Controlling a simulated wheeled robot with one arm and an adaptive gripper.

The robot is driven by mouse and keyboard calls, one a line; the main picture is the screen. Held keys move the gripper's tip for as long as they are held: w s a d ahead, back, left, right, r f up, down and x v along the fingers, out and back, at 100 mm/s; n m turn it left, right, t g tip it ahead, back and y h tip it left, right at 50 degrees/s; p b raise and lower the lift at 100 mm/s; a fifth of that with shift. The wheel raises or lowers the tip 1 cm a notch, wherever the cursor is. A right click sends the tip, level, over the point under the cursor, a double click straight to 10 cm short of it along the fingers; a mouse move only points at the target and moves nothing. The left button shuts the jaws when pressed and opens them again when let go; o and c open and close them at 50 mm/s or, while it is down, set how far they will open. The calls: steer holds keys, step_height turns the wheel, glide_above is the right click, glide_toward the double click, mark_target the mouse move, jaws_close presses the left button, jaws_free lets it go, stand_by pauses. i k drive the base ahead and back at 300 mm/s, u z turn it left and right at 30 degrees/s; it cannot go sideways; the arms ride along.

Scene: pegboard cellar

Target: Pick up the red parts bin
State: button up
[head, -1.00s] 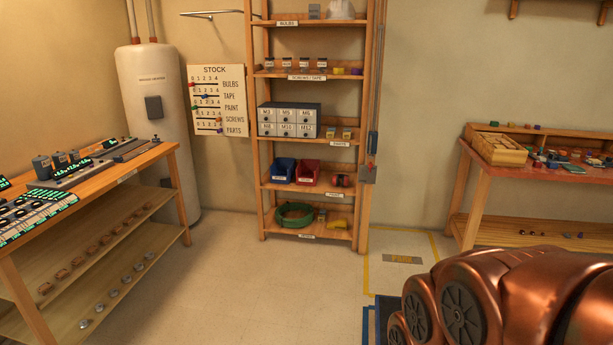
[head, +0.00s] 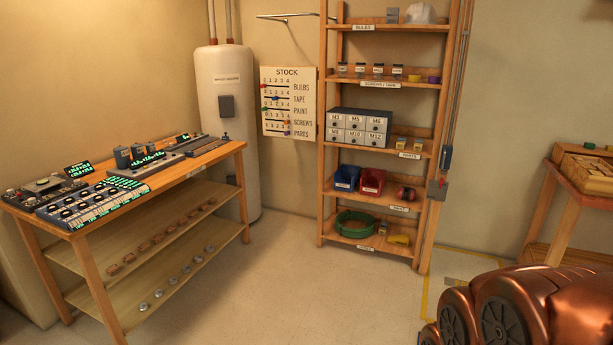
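The red parts bin (head: 372,183) stands on the second shelf from the bottom of the wooden shelf rack (head: 328,220) against the back wall. A blue bin (head: 347,178) stands close on its left, and a small red and dark item (head: 405,193) lies to its right. The bin's open front faces the room. My gripper is not in view; only copper-coloured parts of my own body show at the bottom right, well short of the rack.
A workbench (head: 222,153) with electronic gear stands at the left. Another bench (head: 597,200) with a wooden box (head: 588,172) stands at the right. The floor (head: 270,285) before the rack is clear. A green coil (head: 356,224) lies on the bottom shelf.

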mark_target(373, 182)
steer(key=u, duration=0.55)
steer(key=i, duration=2.05)
steer(key=u, duration=0.15)
steer(key=i, duration=2.15)
steer(key=z, duration=1.3)
steer(key=i, duration=1.25)
steer(key=z, duration=0.7)
